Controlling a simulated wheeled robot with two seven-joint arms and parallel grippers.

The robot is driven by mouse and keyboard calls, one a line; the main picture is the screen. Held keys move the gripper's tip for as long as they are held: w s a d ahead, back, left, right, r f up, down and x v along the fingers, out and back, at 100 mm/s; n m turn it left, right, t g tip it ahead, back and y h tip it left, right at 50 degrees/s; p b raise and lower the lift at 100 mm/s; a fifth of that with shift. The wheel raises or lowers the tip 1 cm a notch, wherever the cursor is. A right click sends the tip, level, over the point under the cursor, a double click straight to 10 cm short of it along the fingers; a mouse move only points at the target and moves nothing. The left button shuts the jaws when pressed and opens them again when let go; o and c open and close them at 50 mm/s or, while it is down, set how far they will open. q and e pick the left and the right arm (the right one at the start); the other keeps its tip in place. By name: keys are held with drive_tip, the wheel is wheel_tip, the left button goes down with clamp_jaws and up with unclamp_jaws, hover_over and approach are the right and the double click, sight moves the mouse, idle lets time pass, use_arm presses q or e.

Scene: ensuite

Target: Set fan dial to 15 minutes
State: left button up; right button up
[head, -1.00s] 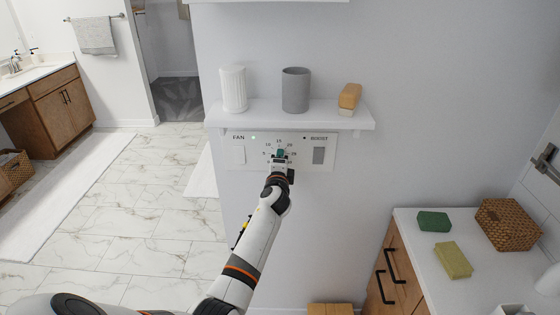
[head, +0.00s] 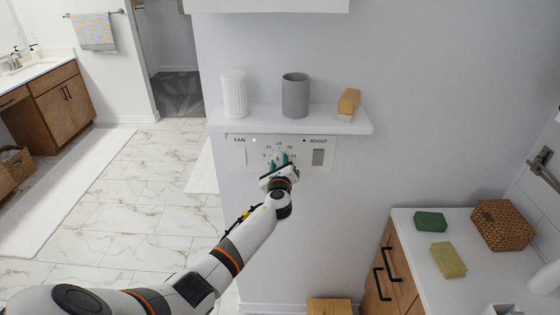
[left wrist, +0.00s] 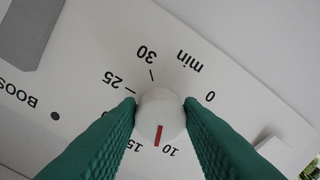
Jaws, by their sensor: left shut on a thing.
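The fan panel (head: 323,168) is a white plate on the wall below a shelf, with a minute scale. Its dial (left wrist: 158,108) is a round white knob with a red pointer, seen close up in the left wrist view. The pointer lies between the 10 and 15 labels. My left gripper (head: 278,163) is at the dial, its teal fingers on either side of the knob and shut on it. In the head view the gripper hides most of the dial. My right gripper is not in view.
The shelf (head: 330,126) above holds a white cup (head: 234,95), a grey cup (head: 295,96) and a brush (head: 348,104). A counter (head: 420,270) stands at lower right.

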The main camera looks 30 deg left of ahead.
use_arm(q)
drive_tip(key=shift+a+r+m+y+p, duration=0.15)
drive_tip(key=shift+r+m+p, duration=0.2)
drive_tip(key=shift+m, duration=0.55)
drive_tip(key=shift+a+r+m+y+p, duration=0.15)
drive_tip(key=shift+m+p, duration=0.25)
drive_tip(key=shift+m, duration=0.5)
drive_tip(key=o, duration=0.8)
drive_tip(key=shift+w, duration=0.1)
drive_tip(key=shift+o, duration=0.9)
drive_tip(key=shift+f, duration=0.35)
drive_tip(key=shift+d, duration=0.1)
drive_tip(key=shift+s+d, duration=0.35)
drive_tip(key=shift+s, duration=0.1)
drive_tip(key=b+v, duration=0.1)
drive_tip(key=v, duration=1)
drive_tip(key=shift+a, duration=0.2)
